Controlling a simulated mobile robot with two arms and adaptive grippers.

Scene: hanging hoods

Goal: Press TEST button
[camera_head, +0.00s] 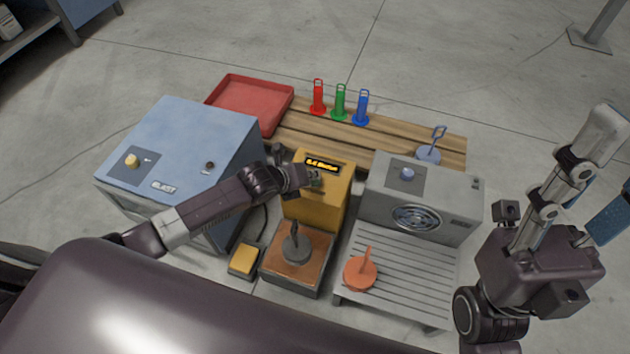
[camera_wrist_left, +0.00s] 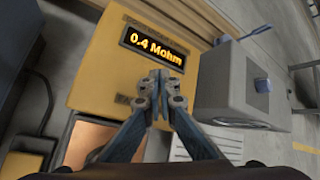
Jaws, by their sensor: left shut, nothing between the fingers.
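A yellow tester (camera_head: 322,203) stands at the centre of the bench, its display lit; in the left wrist view the display (camera_wrist_left: 154,46) reads 0.4 Mohm. My left gripper (camera_head: 312,178) is shut and empty, its tips in front of the tester's face just below the display. It also shows in the left wrist view (camera_wrist_left: 158,76), the fingertips together over the tester's right part. I cannot make out a TEST button or its label; the fingers cover part of the face. Whether the tips touch the face, I cannot tell. My right gripper (camera_head: 560,190) is raised at the right, clear of the bench.
A blue BLAST box (camera_head: 190,140) stands left of the tester. A grey hooded unit (camera_head: 425,193) with a slatted tray (camera_head: 410,280) stands right. A yellow pedal (camera_head: 245,260) and a copper plate (camera_head: 280,267) lie in front. A red tray (camera_head: 250,98) is behind.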

